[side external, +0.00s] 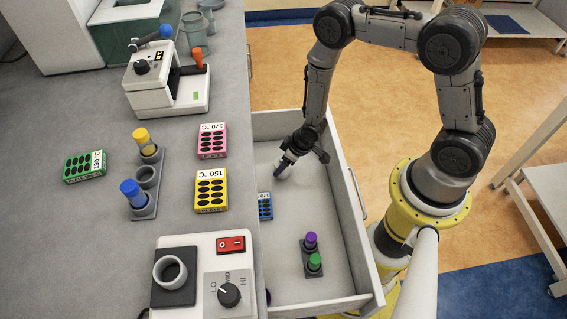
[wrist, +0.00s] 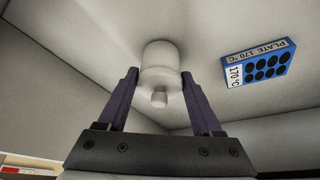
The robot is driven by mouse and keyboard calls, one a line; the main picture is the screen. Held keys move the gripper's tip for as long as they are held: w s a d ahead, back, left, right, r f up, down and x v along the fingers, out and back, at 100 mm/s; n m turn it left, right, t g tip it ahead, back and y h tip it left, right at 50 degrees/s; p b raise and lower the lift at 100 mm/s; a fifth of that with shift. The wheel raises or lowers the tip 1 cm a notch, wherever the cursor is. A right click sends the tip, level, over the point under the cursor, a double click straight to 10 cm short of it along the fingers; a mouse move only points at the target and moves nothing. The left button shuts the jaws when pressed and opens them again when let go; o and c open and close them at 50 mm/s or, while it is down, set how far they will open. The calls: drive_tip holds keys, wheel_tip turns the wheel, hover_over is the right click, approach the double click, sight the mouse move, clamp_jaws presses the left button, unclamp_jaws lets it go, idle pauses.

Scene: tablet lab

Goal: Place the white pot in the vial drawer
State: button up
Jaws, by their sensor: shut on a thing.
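The white pot (wrist: 160,62), a pale cylinder with a small knob facing the wrist camera, is between the two dark fingers of my gripper (wrist: 160,80). My gripper is shut on it. In the side view my gripper (side external: 285,168) points down inside the open vial drawer (side external: 345,205), in its back half. The pot is not clearly visible there. The drawer's pale floor shows behind the pot in the wrist view (wrist: 95,50). I cannot tell whether the pot touches the floor.
A blue plate box (side external: 265,206) lies in the drawer by the counter edge; the wrist view shows it right of the pot (wrist: 258,64). A small rack with purple (side external: 310,240) and green (side external: 314,261) vials stands at the drawer's front. The drawer floor between them is bare.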

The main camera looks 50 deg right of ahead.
drive_tip(key=shift+f, duration=0.2)
drive_tip(key=o, duration=1.3)
drive_tip(key=shift+r, duration=0.1)
drive_tip(key=s+d+r+m+h, duration=0.1)
drive_tip(key=s+r, duration=0.2)
drive_tip(key=r, duration=1.3)
drive_tip(key=s+d+r, duration=0.2)
drive_tip(key=r, duration=1.4)
drive_tip(key=shift+m+t, duration=0.5)
drive_tip(key=shift+m, duration=0.1)
drive_tip(key=s+r, duration=0.4)
drive_tip(key=s, duration=0.1)
drive_tip(key=s+a+r, duration=0.1)
drive_tip(key=s+r, duration=0.3)
drive_tip(key=s, duration=0.2)
drive_tip(key=s+a+r, duration=0.1)
drive_tip(key=s+r, duration=0.3)
drive_tip(key=s, duration=0.2)
drive_tip(key=shift+s+a+r, duration=0.1)
drive_tip(key=shift+s+r, duration=0.1)
drive_tip(key=shift+r, duration=0.2)
